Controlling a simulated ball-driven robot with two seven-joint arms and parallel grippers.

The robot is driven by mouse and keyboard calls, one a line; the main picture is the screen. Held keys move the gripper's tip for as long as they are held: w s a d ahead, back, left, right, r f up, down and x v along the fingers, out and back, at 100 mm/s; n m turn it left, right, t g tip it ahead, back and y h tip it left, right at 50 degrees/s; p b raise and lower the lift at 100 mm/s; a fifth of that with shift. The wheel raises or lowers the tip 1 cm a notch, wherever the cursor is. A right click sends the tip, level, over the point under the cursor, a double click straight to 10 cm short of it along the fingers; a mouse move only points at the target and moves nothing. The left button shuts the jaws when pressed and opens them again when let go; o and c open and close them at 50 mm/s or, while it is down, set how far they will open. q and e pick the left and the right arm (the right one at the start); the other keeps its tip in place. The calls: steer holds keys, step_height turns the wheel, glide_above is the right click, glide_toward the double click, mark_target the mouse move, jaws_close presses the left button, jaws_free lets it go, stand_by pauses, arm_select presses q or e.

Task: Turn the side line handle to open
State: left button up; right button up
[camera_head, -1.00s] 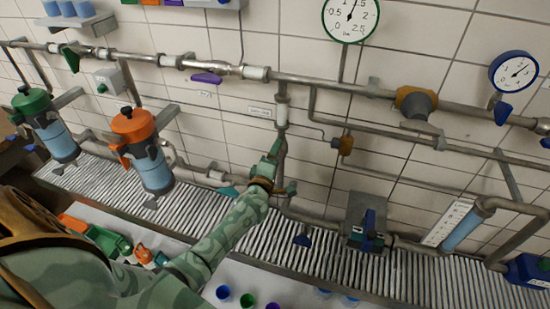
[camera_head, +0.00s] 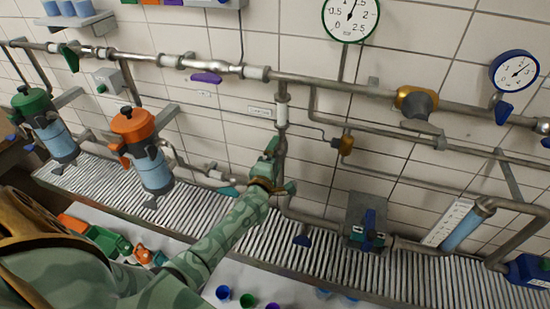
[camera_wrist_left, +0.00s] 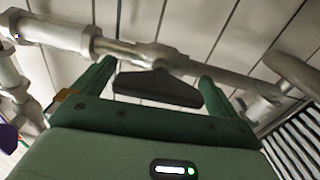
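My left gripper (camera_head: 281,166) is at the vertical side line pipe (camera_head: 282,112) in the middle of the head view. In the left wrist view, its two green fingers (camera_wrist_left: 155,74) stand wide apart. A dark handle (camera_wrist_left: 157,91) lies across the gap between them, on a grey metal pipe (camera_wrist_left: 135,52). The handle's ends come close to both fingers; I cannot tell whether they touch. In the head view, the gripper hides this handle. My right gripper is not in view.
A purple handle (camera_head: 206,78) sits on the main pipe above. An orange filter (camera_head: 135,125) stands left of my arm, and a blue-handled valve (camera_head: 369,222) is to the right. Slatted grating (camera_head: 205,212) runs below. Small coloured cups (camera_head: 223,292) stand at the bottom.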

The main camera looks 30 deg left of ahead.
arm_select(q)
steer(key=shift+s+d, duration=0.15)
steer(key=shift+s, duration=0.35)
steer(key=p+v, duration=0.1)
steer(key=v, duration=1.4)
steer(key=shift+s, duration=0.2)
steer(key=s+d+f+m+g+h+b, duration=0.1)
steer(key=s+d+f+m+g+h, duration=0.15)
steer(key=f+m, duration=0.4)
steer(key=s+d+f+m+g+h, duration=0.1)
steer(key=s+f+m+g, duration=0.2)
steer(key=f, duration=0.6)
steer(key=s+d+f+m+g+h+b, duration=0.1)
steer(key=s+d+f+m+h, duration=0.1)
steer(key=s+f+m, duration=0.45)
steer(key=s+f+m+g+y+b, duration=0.1)
steer(key=s+f+m+g+b, duration=0.6)
steer(key=s+f, duration=1.8)
steer(key=a+m+g, duration=0.1)
steer(key=m+g, duration=0.1)
steer(key=g, duration=0.1)
steer(key=shift+s, duration=0.2)
